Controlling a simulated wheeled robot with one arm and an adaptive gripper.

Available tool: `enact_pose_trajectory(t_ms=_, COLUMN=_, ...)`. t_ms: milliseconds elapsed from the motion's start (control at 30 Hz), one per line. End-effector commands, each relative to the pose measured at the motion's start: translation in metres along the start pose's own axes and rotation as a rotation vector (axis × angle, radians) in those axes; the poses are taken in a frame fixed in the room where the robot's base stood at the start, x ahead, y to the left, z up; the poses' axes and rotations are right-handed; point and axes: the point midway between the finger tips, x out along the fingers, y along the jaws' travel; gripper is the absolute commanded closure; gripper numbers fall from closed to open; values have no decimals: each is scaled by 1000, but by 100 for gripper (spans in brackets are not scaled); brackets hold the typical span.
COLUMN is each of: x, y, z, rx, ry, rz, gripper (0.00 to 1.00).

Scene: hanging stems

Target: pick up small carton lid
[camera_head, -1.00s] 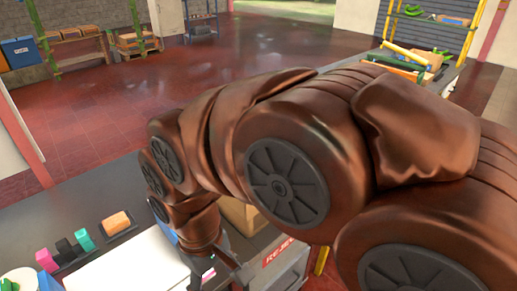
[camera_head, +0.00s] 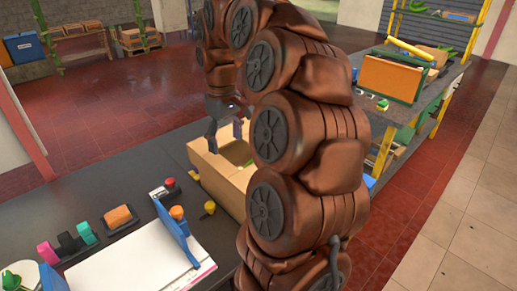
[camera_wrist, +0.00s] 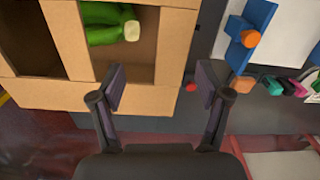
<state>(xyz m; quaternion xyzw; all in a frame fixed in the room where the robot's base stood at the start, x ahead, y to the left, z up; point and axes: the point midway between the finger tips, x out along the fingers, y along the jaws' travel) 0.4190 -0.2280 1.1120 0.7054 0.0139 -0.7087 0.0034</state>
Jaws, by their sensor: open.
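A brown cardboard carton (camera_head: 205,168) stands on the dark table, partly behind my arm. In the wrist view the carton (camera_wrist: 50,97) fills the upper left, with an opening and a green item (camera_wrist: 112,25) with a pale tip inside. I cannot make out a separate carton lid; cardboard strips border the opening. My gripper (camera_head: 227,134) is above the carton's far side, fingers pointing down. In the wrist view my gripper (camera_wrist: 162,86) is open and empty. Its left finger overlaps the carton's edge; its right finger is beside the carton. No contact can be told.
A yellow item (camera_head: 209,207) and red button (camera_head: 169,183) are near the carton. Small coloured blocks (camera_head: 70,241) sit at left. A laden rack (camera_head: 425,85) is at back right.

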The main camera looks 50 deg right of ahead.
Motion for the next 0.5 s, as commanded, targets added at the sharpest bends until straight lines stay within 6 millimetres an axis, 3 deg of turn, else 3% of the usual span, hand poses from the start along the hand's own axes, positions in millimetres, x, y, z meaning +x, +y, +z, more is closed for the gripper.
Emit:
enact_pose_trajectory(t_ms=100, x=0, y=46, z=-3, rx=49, ry=8, rz=4, gripper=24)
enact_pose_trajectory(t_ms=233, x=2, y=85, z=0, rx=91, ry=6, rz=10, gripper=24)
enact_pose_trajectory(t_ms=333, x=2, y=107, z=4, rx=116, ry=8, rz=13, gripper=24)
enact_pose_trajectory(t_ms=500, x=4, y=123, z=9, rx=134, ry=4, rz=16, gripper=24)
